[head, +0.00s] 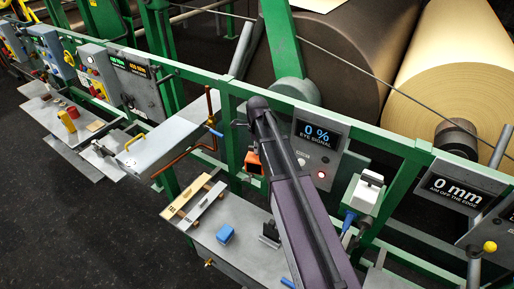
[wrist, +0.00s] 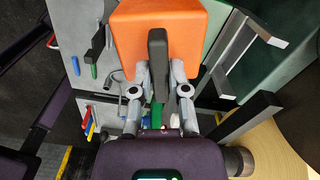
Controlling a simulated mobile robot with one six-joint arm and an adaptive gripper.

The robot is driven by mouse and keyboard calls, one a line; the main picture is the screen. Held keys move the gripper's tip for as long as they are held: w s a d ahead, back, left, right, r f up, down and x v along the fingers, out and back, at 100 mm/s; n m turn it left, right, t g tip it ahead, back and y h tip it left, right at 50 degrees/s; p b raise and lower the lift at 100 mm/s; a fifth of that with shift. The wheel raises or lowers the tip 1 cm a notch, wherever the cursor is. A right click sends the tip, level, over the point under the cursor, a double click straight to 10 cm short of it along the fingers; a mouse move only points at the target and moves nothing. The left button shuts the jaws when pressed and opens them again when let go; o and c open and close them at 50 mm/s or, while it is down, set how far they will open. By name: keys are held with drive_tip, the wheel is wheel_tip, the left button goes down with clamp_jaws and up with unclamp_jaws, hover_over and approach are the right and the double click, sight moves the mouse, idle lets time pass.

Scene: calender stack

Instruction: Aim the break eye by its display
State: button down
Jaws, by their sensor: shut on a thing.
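The break eye (head: 253,163) is an orange block, partly hidden behind my arm in the head view. It fills the top middle of the wrist view (wrist: 130,38), with a dark grey handle (wrist: 157,50) towards me. My gripper (wrist: 159,78) has a finger on each side of this handle and is shut on it. The eye display (head: 317,133) reads "0 % EYE SIGNAL", with a red lamp (head: 320,174) lit below it. Another display (head: 457,190) to the right reads "0 mm AIM OFF THE EDGE". The spot the eye points at cannot be made out.
A green rail (head: 375,139) runs along the machine, before a dark roll (head: 342,60) and a cream paper roll (head: 455,75). A bench (head: 205,238) below holds a blue block (head: 225,233) and labelled strips (head: 193,202). A copper pipe (head: 183,161) stands left of the eye.

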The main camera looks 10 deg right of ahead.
drive_tip(key=n, duration=0.4)
drive_tip(key=shift+n, duration=0.3)
drive_tip(key=n, duration=0.4)
drive_tip(key=shift+n, duration=0.3)
drive_tip(key=n, duration=0.3)
drive_tip(key=shift+n, duration=0.3)
drive_tip(key=n, duration=0.4)
drive_tip(key=shift+n, duration=0.3)
drive_tip(key=n, duration=0.3)
drive_tip(key=shift+n, duration=0.3)
drive_tip(key=n, duration=0.3)
drive_tip(key=shift+n, duration=0.3)
drive_tip(key=n, duration=0.3)
drive_tip(key=shift+n, duration=0.3)
drive_tip(key=n, duration=0.4)
drive_tip(key=shift+s, duration=0.1)
